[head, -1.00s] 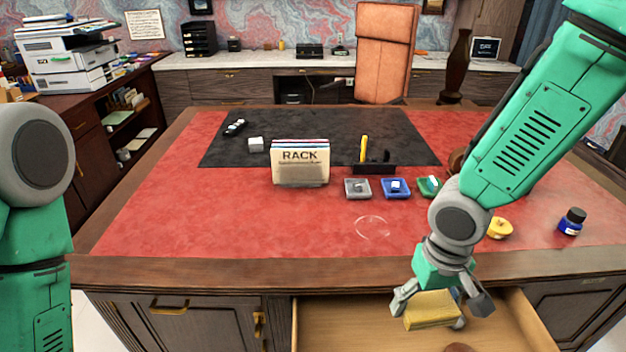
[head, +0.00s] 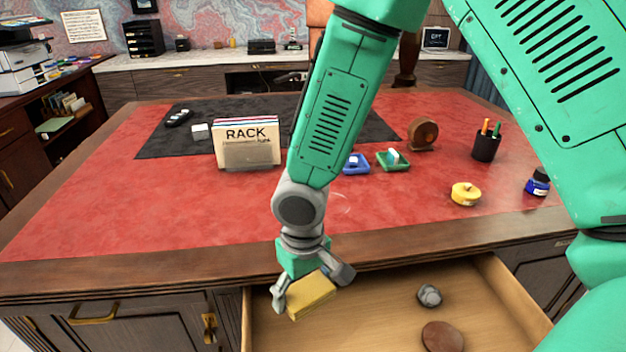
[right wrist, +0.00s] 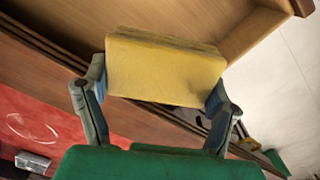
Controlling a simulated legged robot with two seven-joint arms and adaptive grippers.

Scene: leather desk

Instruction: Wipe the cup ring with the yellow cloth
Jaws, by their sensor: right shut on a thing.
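The yellow cloth (head: 311,299) is a folded block between the fingers of my right gripper (head: 313,289), which is shut on it above the left part of the open drawer (head: 400,277). In the right wrist view the cloth (right wrist: 165,70) spans the gap between both fingers. The cup ring (head: 342,203) is a faint pale mark on the red leather, partly hidden behind my right forearm in the head view. The whole ring shows in the right wrist view (right wrist: 32,127), left of the gripper. My left gripper is out of view.
In the drawer lie a grey lump (head: 429,295) and a brown disc (head: 443,337). On the desk stand the rack (head: 248,150), a blue tray (head: 356,168), a green tray (head: 393,163), a yellow round item (head: 465,194), an ink bottle (head: 538,182) and a pen cup (head: 486,147).

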